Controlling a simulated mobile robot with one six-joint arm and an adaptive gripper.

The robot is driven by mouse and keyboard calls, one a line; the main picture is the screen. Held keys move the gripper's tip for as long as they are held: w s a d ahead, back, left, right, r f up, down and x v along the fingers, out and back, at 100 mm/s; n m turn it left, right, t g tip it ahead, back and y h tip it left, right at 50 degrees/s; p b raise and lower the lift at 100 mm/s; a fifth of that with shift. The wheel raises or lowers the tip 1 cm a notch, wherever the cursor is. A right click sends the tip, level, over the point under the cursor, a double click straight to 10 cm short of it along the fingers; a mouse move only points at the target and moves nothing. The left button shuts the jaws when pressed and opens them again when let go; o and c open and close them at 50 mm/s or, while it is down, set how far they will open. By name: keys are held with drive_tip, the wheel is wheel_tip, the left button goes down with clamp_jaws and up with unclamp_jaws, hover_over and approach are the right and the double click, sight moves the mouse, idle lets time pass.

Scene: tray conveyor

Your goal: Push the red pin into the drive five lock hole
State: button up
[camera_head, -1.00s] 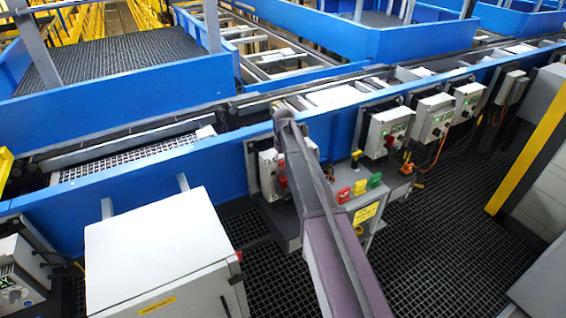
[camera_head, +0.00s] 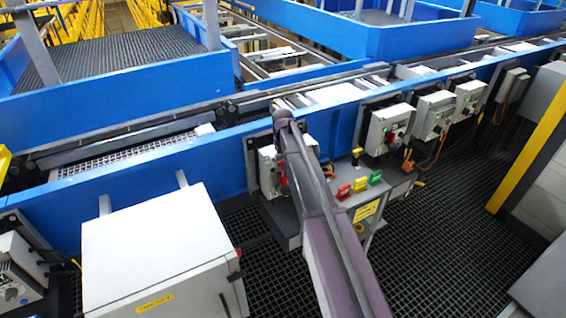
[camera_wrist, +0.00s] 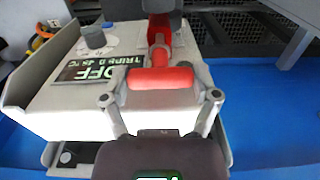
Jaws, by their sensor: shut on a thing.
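The red pin (camera_wrist: 160,78) has a T-shaped handle and a stem running away from me to a dark grey part (camera_wrist: 162,6) at the top of the wrist view. My gripper (camera_wrist: 160,97) is shut on the pin's handle, with one finger at each end. The pin lies over the face of a pale drive box (camera_wrist: 100,107) with a dial and a display reading OFF. Whether the stem's tip is in a lock hole cannot be told. In the head view my arm hides my gripper and partly hides the drive box (camera_head: 268,172).
A small stand beside the box holds red (camera_head: 343,191), yellow (camera_head: 360,184) and green (camera_head: 375,177) items. More drive boxes (camera_head: 390,130) line the blue conveyor rail (camera_head: 215,160). A white cabinet (camera_head: 155,250) stands front left. Dark grating floor is open at right.

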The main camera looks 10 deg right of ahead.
drive_tip(key=shift+f+b, duration=1.3)
drive_tip(key=shift+f, duration=0.05)
drive_tip(key=o, duration=1)
drive_tip(key=shift+c, duration=0.2)
drive_tip(key=shift+r, duration=0.2)
wheel_tip(320, 180, up, 11)
drive_tip(key=p, duration=1.1)
idle(0.5)
drive_tip(key=s+f+m+b, duration=0.2)
drive_tip(key=s+f+m, duration=0.1)
drive_tip(key=s, duration=2.6)
drive_tip(key=shift+a+b, duration=0.35)
drive_tip(key=shift+b, duration=0.05)
drive_tip(key=shift+s+f, duration=0.1)
